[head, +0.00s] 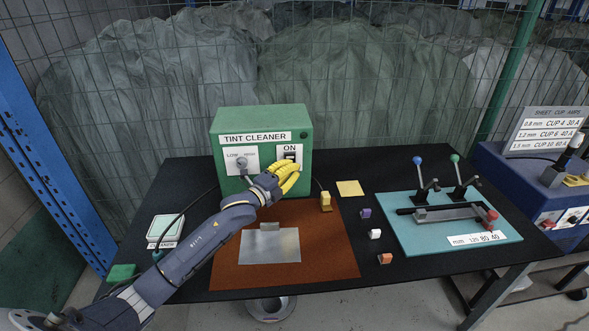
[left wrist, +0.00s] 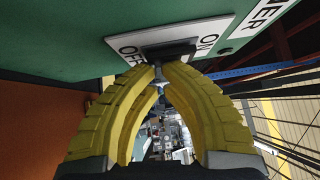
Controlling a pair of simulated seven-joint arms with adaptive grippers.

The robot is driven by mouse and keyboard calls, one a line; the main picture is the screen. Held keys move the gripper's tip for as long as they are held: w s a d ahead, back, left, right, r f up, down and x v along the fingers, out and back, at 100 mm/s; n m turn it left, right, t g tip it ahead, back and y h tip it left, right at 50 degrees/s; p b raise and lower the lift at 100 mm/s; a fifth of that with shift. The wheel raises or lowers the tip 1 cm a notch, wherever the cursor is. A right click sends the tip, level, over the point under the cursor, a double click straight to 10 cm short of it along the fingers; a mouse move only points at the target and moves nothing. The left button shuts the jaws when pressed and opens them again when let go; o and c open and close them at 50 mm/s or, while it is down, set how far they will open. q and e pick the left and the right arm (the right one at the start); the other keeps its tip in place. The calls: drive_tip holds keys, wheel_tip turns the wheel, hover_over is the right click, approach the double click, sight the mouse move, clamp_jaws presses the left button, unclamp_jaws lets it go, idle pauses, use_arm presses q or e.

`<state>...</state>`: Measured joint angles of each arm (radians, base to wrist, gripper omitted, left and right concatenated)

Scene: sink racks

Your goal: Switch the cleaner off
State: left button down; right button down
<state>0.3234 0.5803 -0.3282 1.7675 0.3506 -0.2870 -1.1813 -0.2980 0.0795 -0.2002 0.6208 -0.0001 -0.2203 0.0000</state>
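The tint cleaner is a green box (head: 225,121) at the back of the black table, labelled TINT CLEANER. Its white ON/OFF plate (head: 283,150) carries a dark switch at the right of the front. In the left wrist view the plate (left wrist: 222,32) shows both words, and a small lever (left wrist: 157,76) stands out from the dark switch body. My left gripper (head: 296,170), with yellow fingers, is at the switch. In the left wrist view its fingertips (left wrist: 159,72) close in on both sides of the lever. The lever's tilt is hard to tell. My right gripper is out of view.
A LOW/HIGH knob (head: 241,163) sits left of the switch. A brown mat (head: 325,260) with a metal sheet (head: 270,247) lies in front. Small blocks, a yellow square (head: 350,188) and a teal lever board (head: 420,240) lie to the right. A wire fence stands behind.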

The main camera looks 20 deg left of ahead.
use_arm(q)
drive_tip(key=shift+a, duration=0.15)
idle(0.4)
drive_tip(key=shift+w+a, duration=0.15)
drive_tip(key=shift+a, duration=0.05)
idle(0.7)
drive_tip(key=shift+d, duration=0.1)
drive_tip(key=shift+s+d, duration=0.15)
drive_tip(key=shift+s, duration=0.15)
drive_tip(key=d+v, duration=0.2)
drive_tip(key=v, duration=1)
drive_tip(key=shift+s+d, duration=0.25)
drive_tip(key=shift+s, duration=0.35)
drive_tip(key=shift+r, duration=0.1)
